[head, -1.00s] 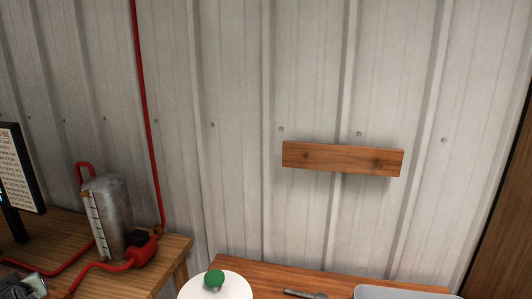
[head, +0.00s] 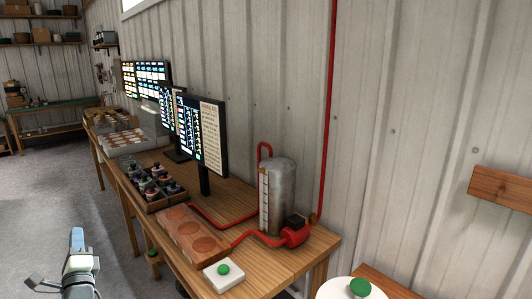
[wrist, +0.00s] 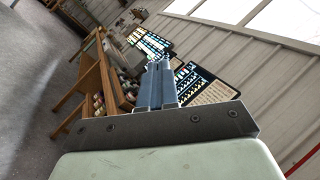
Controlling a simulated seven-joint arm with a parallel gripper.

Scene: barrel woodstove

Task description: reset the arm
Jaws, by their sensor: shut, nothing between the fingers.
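My gripper (head: 77,238) shows at the lower left of the head view, over the grey floor and left of the long wooden bench. Its fingers also show in the middle of the wrist view (wrist: 158,66). They are together and hold nothing. The gripper is apart from the bench, and nothing touches it.
The bench (head: 285,266) carries a metal cylinder (head: 279,197) with red hoses, a green-button box (head: 223,274), a bottle crate (head: 158,187) and screens (head: 203,135). A second green button (head: 360,287) is at lower right. The floor (head: 45,205) at left is clear.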

